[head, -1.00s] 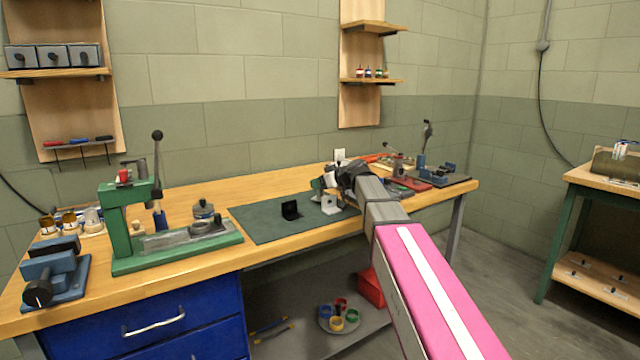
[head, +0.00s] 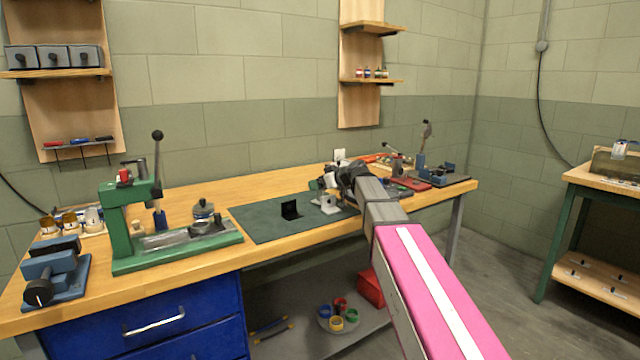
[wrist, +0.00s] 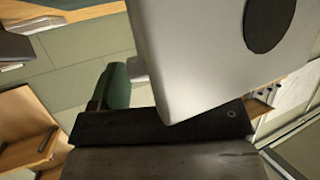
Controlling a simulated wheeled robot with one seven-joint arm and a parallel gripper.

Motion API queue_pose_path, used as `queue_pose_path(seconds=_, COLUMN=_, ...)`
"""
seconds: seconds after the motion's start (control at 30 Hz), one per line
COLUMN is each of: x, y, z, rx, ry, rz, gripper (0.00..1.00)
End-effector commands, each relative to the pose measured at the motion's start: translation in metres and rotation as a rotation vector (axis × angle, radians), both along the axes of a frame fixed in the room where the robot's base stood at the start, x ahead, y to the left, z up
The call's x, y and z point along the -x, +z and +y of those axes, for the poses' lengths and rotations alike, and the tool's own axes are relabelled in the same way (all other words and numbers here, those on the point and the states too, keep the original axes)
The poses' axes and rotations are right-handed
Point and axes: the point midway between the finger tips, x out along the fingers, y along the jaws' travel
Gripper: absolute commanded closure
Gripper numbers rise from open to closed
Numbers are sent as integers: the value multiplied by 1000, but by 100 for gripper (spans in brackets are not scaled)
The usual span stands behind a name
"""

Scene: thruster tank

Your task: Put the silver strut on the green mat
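The green mat (head: 262,226) lies on the workbench. A small silver-white piece (head: 328,206), which looks like the silver strut, is at the mat's right part, just below my gripper in the head view. My gripper (head: 324,184) is over the mat's back right edge, small and partly hidden by my arm. In the wrist view a large pale grey face with a dark round spot (wrist: 205,50) fills the upper middle, close above a dark block (wrist: 160,122). I cannot tell whether that face is the strut, or whether the fingers are closed on anything.
A black angled bracket (head: 290,209) stands on the mat, left of the silver piece. A green press (head: 130,220) is left of the mat. A red tray (head: 412,184) and small tools lie to the right. The mat's left and front parts are clear.

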Motion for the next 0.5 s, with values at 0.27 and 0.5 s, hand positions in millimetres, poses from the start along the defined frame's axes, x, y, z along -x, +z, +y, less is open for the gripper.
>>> queue_pose_path(seconds=0.27, x=5, y=-2, z=0, rx=15, ry=7, rz=16, gripper=28)
queue_pose_path(seconds=0.5, x=30, y=19, z=-37, rx=10, ry=3, rz=12, gripper=28)
